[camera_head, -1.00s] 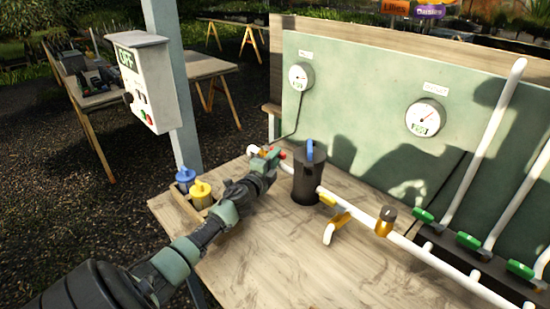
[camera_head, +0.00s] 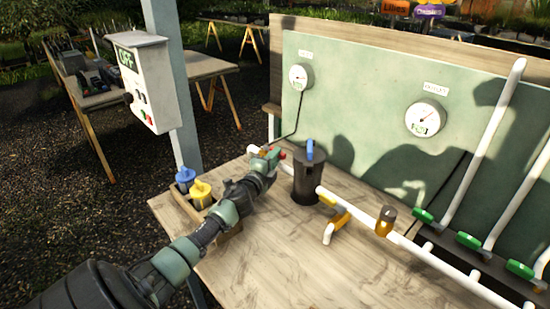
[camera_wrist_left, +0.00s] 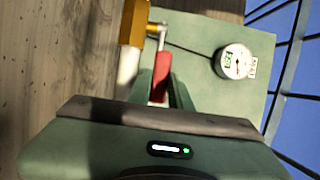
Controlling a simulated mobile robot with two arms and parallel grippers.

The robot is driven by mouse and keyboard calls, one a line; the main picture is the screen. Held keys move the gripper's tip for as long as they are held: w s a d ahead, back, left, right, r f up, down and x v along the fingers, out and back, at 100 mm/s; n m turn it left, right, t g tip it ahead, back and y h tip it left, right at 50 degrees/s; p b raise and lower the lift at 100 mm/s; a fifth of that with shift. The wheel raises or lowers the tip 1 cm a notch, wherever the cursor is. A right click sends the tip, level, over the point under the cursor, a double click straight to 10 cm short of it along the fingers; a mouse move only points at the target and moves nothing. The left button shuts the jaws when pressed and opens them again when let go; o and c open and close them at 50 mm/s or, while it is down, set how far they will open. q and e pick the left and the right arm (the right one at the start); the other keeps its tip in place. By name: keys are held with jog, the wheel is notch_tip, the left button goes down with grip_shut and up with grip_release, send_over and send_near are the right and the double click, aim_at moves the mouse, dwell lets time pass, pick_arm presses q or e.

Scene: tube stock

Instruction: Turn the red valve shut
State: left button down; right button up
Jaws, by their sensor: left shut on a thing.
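The red valve handle (camera_wrist_left: 161,76) shows in the left wrist view between the fingers of my left gripper (camera_wrist_left: 160,92). It joins a metal stem beside a yellow-orange valve body (camera_wrist_left: 133,24). In the head view, my left gripper (camera_head: 268,158) is at the pipe left of the black canister, shut on the red handle. Only a small red tip (camera_head: 282,155) of the valve shows past the fingers there. The handle's exact angle to the pipe is hard to tell. My right gripper is in no view.
A black canister (camera_head: 307,180) with a blue top stands right of the gripper. White pipe (camera_head: 360,211) with yellow fittings runs right towards green-handled valves (camera_head: 468,240). Blue and yellow pieces sit in a wooden tray (camera_head: 185,205) at the left. The front bench (camera_head: 290,265) is clear.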

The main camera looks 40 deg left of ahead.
pick_arm(q)
jog(key=shift+f, duration=0.1)
jog(key=shift+s+a+m+h, duration=0.25)
jog(key=shift+m+h, duration=0.15)
jog(key=shift+h, duration=0.1)
jog(key=shift+s+m+t+h+b, duration=0.2)
jog(key=shift+m+t+h+b, duration=0.15)
jog(key=shift+h, duration=0.35)
jog(key=c, duration=1.6)
grip_release()
jog(key=shift+o, duration=0.2)
